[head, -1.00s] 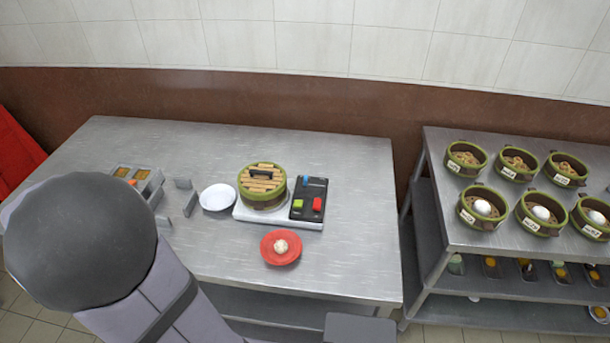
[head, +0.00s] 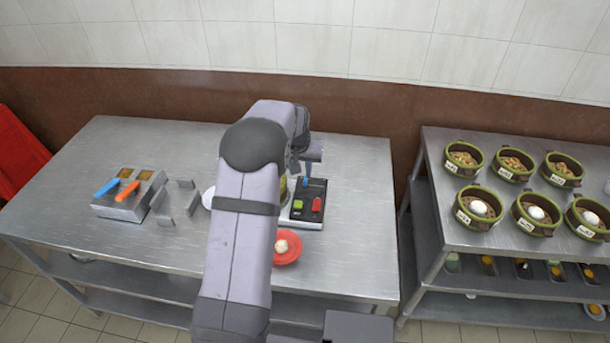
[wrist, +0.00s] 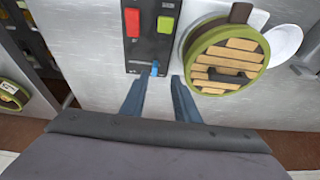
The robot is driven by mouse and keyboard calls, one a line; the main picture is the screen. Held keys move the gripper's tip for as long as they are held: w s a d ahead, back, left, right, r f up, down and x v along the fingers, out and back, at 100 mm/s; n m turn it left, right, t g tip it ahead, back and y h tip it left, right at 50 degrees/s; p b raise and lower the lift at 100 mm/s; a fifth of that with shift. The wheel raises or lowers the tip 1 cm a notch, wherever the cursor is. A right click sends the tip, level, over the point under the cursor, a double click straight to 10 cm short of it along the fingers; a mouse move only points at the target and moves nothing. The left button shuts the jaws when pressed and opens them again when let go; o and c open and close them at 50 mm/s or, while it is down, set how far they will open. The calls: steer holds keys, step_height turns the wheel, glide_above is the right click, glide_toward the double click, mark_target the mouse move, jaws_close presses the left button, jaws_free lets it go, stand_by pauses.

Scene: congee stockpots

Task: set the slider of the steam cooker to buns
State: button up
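The steam cooker's black control panel (head: 310,210) has a blue slider knob (head: 305,182) at its far end, with a green and a red button nearer. In the wrist view the blue knob (wrist: 155,68) sits at the right end of its short track on the panel (wrist: 147,50). The labels are too small to read. My gripper (wrist: 158,84) is open and empty, its two fingers apart with the knob ahead between them. In the head view my gripper (head: 306,165) is over the panel's far end. The lidded bamboo steamer (wrist: 225,60) stands beside the panel.
A red plate (head: 290,252) with a bun is in front of the cooker, partly behind my arm. A white plate (wrist: 284,40) lies beside the steamer. A grey holder (head: 128,204) with blue and orange handles is at left. A side rack (head: 432,225) carries several filled steamers.

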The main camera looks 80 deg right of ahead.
mark_target(306, 179)
steer(key=shift+s+d+p+x, duration=0.2)
steer(key=shift+p+x, duration=0.3)
steer(key=shift+x, duration=0.85)
steer(key=shift+s+d+p+x, duration=0.15)
steer(key=shift+p+x, duration=0.35)
steer(key=shift+x, duration=0.9)
steer(key=shift+s+d+p+x, duration=0.2)
steer(key=shift+p+x, duration=0.3)
steer(key=shift+x, duration=0.85)
steer(key=shift+r, duration=0.2)
jaws_close()
